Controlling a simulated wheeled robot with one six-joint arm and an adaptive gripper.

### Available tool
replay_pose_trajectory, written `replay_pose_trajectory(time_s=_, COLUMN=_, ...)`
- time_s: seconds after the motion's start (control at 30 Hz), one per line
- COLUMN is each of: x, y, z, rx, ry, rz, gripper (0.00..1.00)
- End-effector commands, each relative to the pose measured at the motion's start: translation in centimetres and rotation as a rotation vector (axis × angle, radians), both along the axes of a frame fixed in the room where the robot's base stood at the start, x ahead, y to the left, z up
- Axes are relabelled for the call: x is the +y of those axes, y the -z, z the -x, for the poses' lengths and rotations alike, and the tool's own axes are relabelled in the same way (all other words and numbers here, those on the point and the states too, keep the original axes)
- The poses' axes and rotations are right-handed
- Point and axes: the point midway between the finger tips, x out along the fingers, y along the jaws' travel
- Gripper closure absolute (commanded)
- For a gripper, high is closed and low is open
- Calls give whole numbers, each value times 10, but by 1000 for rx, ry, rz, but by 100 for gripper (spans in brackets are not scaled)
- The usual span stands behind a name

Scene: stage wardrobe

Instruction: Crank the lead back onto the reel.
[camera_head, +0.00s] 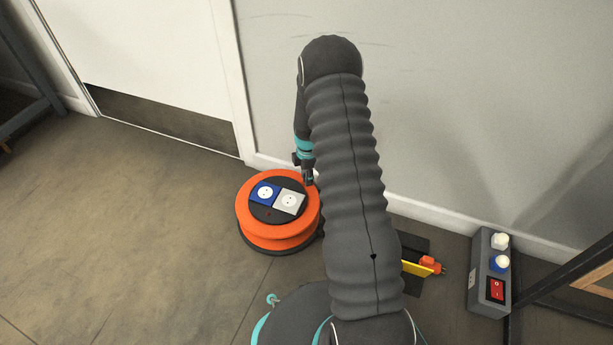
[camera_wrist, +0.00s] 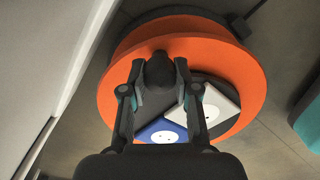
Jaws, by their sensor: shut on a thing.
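The orange reel (camera_head: 252,232) stands on the floor by the wall, with a dark top plate bearing a blue socket (camera_head: 264,194) and a white socket (camera_head: 289,202). My gripper (camera_head: 308,180) is over the reel's right rim. In the wrist view my gripper (camera_wrist: 160,72) is shut on a dark crank knob (camera_wrist: 158,72) above the reel face (camera_wrist: 235,75). The sockets show beneath the fingers there. An orange plug-like piece (camera_head: 430,263) lies at the right, beside a yellow strip (camera_head: 416,269). My arm hides the floor between it and the reel.
A grey box (camera_head: 490,285) with a red switch and two round fittings stands at the right by a dark metal leg. The white door (camera_head: 150,55) and grey wall (camera_head: 430,110) close off the back. The floor at left (camera_head: 120,230) is clear.

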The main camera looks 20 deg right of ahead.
Motion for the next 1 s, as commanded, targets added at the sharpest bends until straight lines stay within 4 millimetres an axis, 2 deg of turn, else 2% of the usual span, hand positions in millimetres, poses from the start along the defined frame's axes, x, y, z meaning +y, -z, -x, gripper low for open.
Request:
replay_pose_trajectory(time_s=0.03, x=0, y=1, z=1, rx=3, ry=2, rz=-1, gripper=100)
replay_pose_trajectory(time_s=0.07, x=0, y=1, z=1, rx=3, ry=2, rz=-1, gripper=63)
replay_pose_trajectory(time_s=0.13, x=-1, y=1, z=1, rx=2, ry=3, rz=-1, gripper=45)
replay_pose_trajectory(time_s=0.43, x=-1, y=0, z=0, rx=0, ry=2, rz=0, gripper=45)
replay_pose_trajectory(time_s=0.57, x=0, y=-8, z=-1, rx=-2, ry=1, rz=0, gripper=45)
replay_pose_trajectory(time_s=0.67, x=0, y=-22, z=-1, rx=-4, ry=-1, rz=1, gripper=45)
replay_pose_trajectory(time_s=1.0, x=0, y=-87, z=-1, rx=-2, ry=0, rz=0, gripper=45)
